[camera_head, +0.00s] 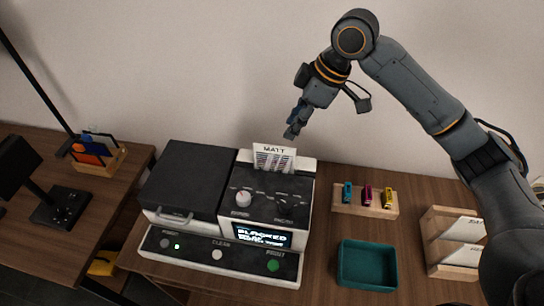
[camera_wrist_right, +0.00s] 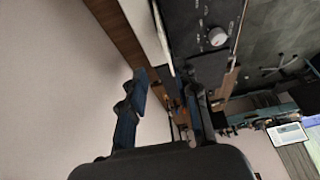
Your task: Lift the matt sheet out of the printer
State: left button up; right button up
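The matt sheet (camera_head: 274,157), white with the word MATT and dark stripes, stands upright out of the back top of the printer (camera_head: 270,198). Its lower end is hidden inside the printer. My right gripper (camera_head: 294,127) is in the air just above and slightly right of the sheet's top edge, apart from it. In the right wrist view its two fingers (camera_wrist_right: 166,78) are spread with nothing held between them. A pale narrow strip (camera_wrist_right: 140,18) beside the printer's dark top there may be the sheet seen edge-on; I cannot tell. My left gripper is not in view.
A wooden block with small coloured cartridges (camera_head: 365,199), a teal tray (camera_head: 367,266) and a wooden paper rack (camera_head: 436,244) stand right of the printer. A control bar (camera_head: 217,255) lies in front. The wall (camera_head: 150,70) is close behind.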

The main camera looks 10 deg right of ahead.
send_over(275, 157)
jog(key=d, duration=0.2)
notch_tip(275, 157, down, 5)
jog(key=x, duration=0.1)
jog(key=p+x, duration=0.2)
jog(key=shift+s+a+f, duration=0.1)
jog(key=shift+s+f, duration=0.2)
jog(key=shift+x, duration=1.1)
jog(key=shift+w+f, duration=0.1)
jog(key=shift+f, duration=0.1)
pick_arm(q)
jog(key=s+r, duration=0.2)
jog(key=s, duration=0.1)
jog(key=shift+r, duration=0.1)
pick_arm(e)
grip_shut()
